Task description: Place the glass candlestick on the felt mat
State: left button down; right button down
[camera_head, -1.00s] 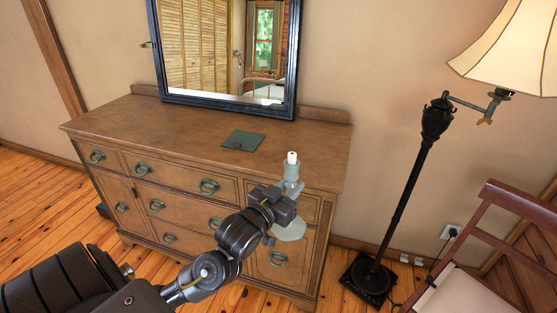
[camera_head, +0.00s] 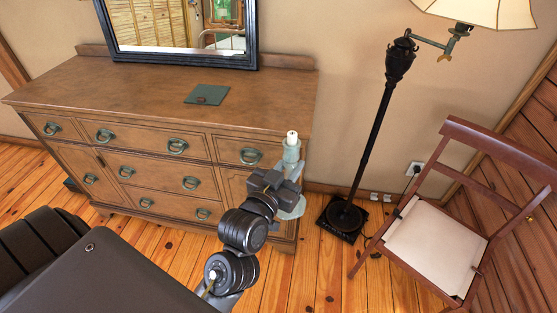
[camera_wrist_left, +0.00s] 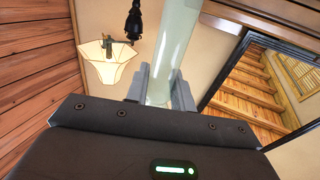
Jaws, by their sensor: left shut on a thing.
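The glass candlestick (camera_head: 291,152) is pale green and translucent, with a short white candle on top. My left gripper (camera_head: 284,182) is shut on its stem and holds it upright in front of the dresser's right end. In the left wrist view the candlestick (camera_wrist_left: 174,50) rises between the two fingers. The felt mat (camera_head: 207,94) is a dark green square lying flat on the dresser top, to the left of and beyond the candlestick. A small dark spot shows on the mat. My right gripper is not in view.
The wooden dresser (camera_head: 120,84) has a clear top around the mat. A black-framed mirror (camera_head: 253,35) stands at its back. A floor lamp (camera_head: 379,120) and a wooden chair (camera_head: 437,245) stand to the right.

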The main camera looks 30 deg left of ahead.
aim_at(209, 92)
jog(key=z, duration=2.4)
jog(key=k, duration=2.75)
jog(key=u, duration=1.2)
